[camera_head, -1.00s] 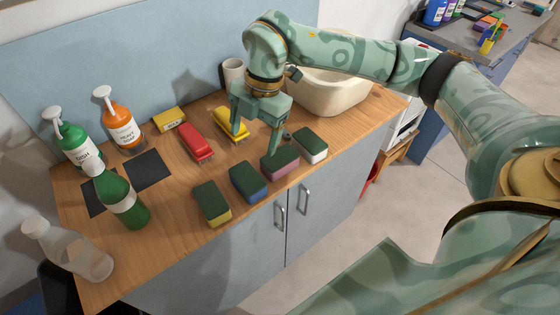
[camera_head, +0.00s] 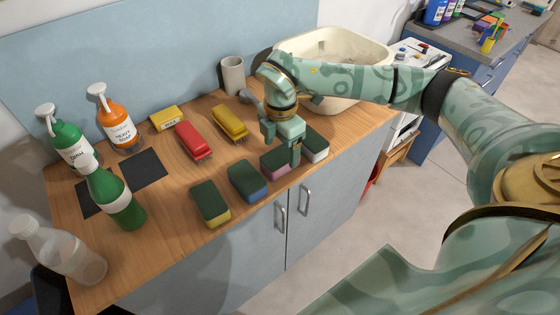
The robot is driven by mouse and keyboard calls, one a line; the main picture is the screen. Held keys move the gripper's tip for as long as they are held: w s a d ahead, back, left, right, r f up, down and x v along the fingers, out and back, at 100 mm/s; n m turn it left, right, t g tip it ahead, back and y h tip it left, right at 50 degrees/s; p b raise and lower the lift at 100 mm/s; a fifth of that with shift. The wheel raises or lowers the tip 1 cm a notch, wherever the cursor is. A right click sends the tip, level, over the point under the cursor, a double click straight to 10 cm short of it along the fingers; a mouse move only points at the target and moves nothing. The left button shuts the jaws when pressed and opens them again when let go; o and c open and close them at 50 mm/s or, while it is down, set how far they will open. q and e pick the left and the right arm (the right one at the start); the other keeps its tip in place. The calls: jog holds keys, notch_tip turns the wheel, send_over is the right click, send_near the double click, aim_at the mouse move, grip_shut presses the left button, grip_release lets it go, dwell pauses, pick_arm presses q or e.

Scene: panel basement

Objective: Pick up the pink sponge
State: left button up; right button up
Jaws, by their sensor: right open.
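The pink sponge (camera_head: 272,167), with a dark green top, lies on the wooden counter near its front edge. It is between a blue sponge (camera_head: 248,183) and a white sponge (camera_head: 316,145). My right gripper (camera_head: 282,153) is open and points down at the pink sponge. One finger is at its far side and the other is in front of its right part. The gripper hides some of the sponge, and I cannot tell whether the fingers touch it. My left gripper is out of view.
A yellow sponge (camera_head: 211,205) lies left of the blue one. Red (camera_head: 191,143) and yellow (camera_head: 231,124) brushes lie behind. A grey cup (camera_head: 232,76) and a cream basin (camera_head: 345,50) stand at the back. Bottles, including a green one (camera_head: 118,205), stand at the left.

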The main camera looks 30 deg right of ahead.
aim_at(280, 155)
notch_tip(280, 155, down, 4)
jog(key=shift+w+f+b, duration=0.1)
jog(key=shift+w+b, duration=0.05)
jog(key=shift+b, duration=0.25)
jog(key=c, duration=1.1)
jog(key=shift+r, duration=0.75)
jog(key=s+r+p, duration=0.1)
jog(key=s+r, duration=0.3)
jog(key=s+a+r+p, duration=0.1)
jog(key=s+r, duration=0.2)
jog(key=s, duration=0.2)
jog(key=s+a+r+p, duration=0.1)
jog(key=s+r, duration=0.3)
jog(key=shift+s+a+r, duration=0.25)
jog(key=shift+s+r, duration=0.1)
jog(key=shift+s, duration=0.05)
